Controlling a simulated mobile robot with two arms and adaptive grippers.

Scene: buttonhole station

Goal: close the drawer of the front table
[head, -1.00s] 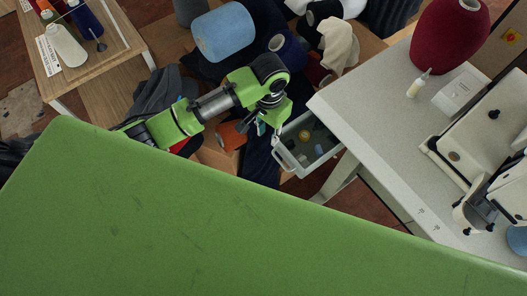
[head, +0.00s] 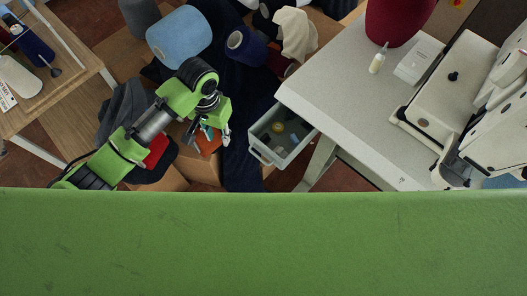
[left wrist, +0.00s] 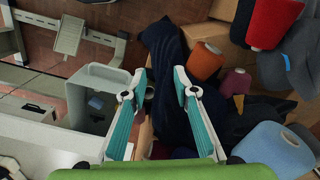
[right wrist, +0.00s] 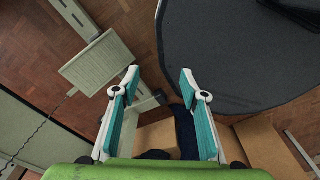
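The front table (head: 345,75) has a grey-white top, at the right in the head view. Its drawer (head: 262,154) stands pulled out on the table's left side, with small spools inside. The drawer (left wrist: 95,72) also shows in the left wrist view, left of the fingers. My left gripper (head: 217,137) is to the left of the drawer in the head view, apart from it. In the left wrist view its teal-padded fingers (left wrist: 158,85) are spread and empty. My right gripper (right wrist: 158,85) shows only in its wrist view, open and empty over the floor.
Boxes and several yarn cones, such as a light blue cone (head: 178,38) and an orange cone (left wrist: 207,60), crowd the area left of the drawer. A sewing machine (head: 450,80) and a dark red cone (head: 397,20) stand on the table. A wooden table (head: 50,70) is at far left.

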